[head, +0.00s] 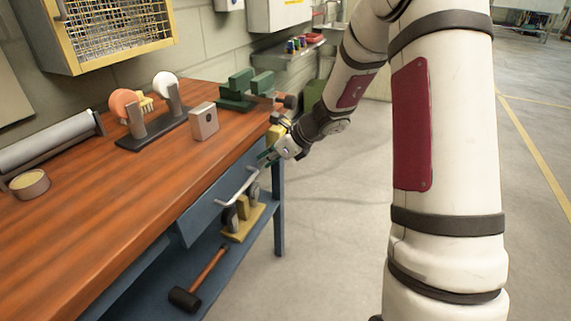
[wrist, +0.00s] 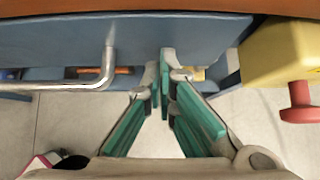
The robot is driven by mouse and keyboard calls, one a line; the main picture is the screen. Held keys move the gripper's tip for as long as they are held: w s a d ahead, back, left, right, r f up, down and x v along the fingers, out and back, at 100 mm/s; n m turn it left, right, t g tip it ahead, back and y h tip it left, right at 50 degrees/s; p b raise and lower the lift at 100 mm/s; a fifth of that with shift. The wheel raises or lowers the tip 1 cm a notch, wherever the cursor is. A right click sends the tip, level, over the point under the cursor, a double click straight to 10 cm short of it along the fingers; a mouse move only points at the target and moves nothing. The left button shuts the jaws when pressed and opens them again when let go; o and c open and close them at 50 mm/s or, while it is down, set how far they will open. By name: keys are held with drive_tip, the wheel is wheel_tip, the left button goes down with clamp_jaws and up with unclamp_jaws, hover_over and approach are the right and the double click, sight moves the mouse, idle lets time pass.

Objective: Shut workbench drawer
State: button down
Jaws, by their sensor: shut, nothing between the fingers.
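The workbench drawer (head: 212,203) has a blue front under the wooden top. How far it stands out is hard to judge. Its pale bar handle (head: 240,187) also shows at the left in the wrist view (wrist: 107,72). The drawer front (wrist: 200,38) spans the top of the wrist view. My gripper (head: 266,158) is at the far right end of the drawer front, beyond the handle. In the wrist view my gripper (wrist: 163,75) has its teal fingers shut and empty, right of the handle and near the panel's lower edge. Contact with the panel cannot be told.
A yellow block with a red knob (wrist: 297,101) sits close to the right of my fingers. The wooden workbench top (head: 90,205) carries several tools. A mallet (head: 198,282) lies on the lower shelf. The floor (head: 335,235) beside the bench is clear.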

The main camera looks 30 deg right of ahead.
drive_tip(key=shift+w+a, duration=0.75)
drive_tip(key=shift+w, duration=0.1)
drive_tip(key=shift+r, duration=0.1)
